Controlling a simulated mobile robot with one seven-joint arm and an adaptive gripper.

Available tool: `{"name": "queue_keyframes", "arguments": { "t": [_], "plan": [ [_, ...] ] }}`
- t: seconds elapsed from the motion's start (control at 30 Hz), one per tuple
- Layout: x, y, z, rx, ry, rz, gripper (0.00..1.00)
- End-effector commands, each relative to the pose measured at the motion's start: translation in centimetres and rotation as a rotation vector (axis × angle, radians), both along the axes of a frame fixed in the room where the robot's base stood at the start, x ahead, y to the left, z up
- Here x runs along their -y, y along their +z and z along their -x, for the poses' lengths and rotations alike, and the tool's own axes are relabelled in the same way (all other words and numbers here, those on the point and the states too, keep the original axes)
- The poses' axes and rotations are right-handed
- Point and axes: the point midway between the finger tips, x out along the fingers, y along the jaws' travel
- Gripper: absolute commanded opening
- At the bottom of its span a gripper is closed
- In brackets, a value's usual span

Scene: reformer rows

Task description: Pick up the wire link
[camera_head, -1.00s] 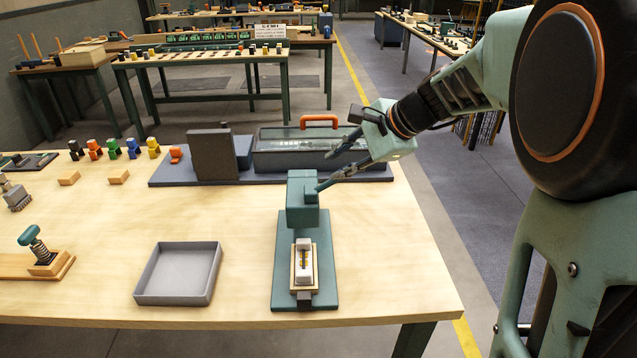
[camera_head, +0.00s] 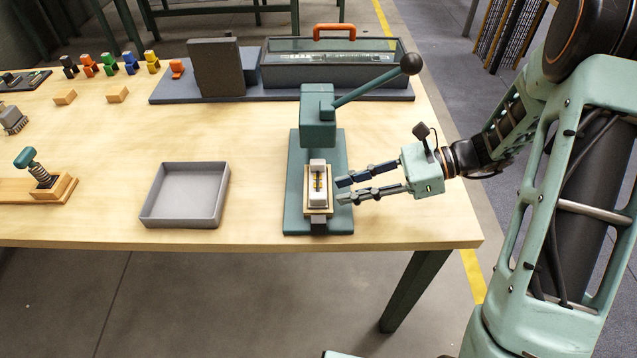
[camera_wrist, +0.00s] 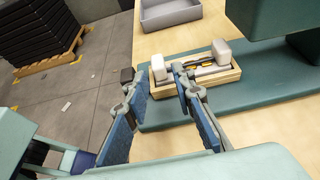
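What looks like the wire link (camera_head: 318,183), a small dark and yellow piece, lies between white blocks in a wooden holder (camera_head: 319,211). The holder sits on the green base plate (camera_head: 340,222) of a lever press (camera_head: 318,125). In the wrist view the piece (camera_wrist: 207,64) is small and partly covered by the right finger. My gripper (camera_head: 343,190) is just right of the holder at a low height, fingers pointing left towards it. The fingers are apart with nothing between them. In the wrist view, the gripper (camera_wrist: 154,73) has its fingertips close to the holder's near end.
An empty grey tray (camera_head: 187,222) stands left of the press. The press lever (camera_head: 370,85) with its black knob (camera_head: 411,64) reaches up right above my gripper. A glass-topped case (camera_head: 330,70) stands behind. Bare tabletop lies between tray and press.

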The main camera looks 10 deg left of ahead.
Motion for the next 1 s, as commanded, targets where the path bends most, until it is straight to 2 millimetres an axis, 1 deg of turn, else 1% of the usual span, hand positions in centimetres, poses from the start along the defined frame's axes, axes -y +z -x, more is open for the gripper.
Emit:
{"name": "queue_keyframes", "arguments": {
  "t": [0.03, 0.17, 0.43, 0.57, 0.77, 0.9, 1.0],
  "plan": [
    [-0.6, -0.3, 0.2, -0.001, 0.001, 0.000, 0.23],
    [-1.8, -0.7, 0.5, -0.001, 0.002, 0.001, 0.23],
    [-5.2, -1.9, 1.7, -0.002, 0.001, 0.000, 0.23],
    [-5.9, -2.2, 1.8, 0.000, 0.000, 0.002, 0.23],
    [-5.9, -2.2, 1.8, 0.001, -0.001, 0.002, 0.23],
    [-5.9, -2.2, 1.8, 0.001, -0.001, 0.002, 0.09],
    [-5.9, -2.2, 1.8, 0.001, -0.001, 0.002, 0.00]
  ]
}}
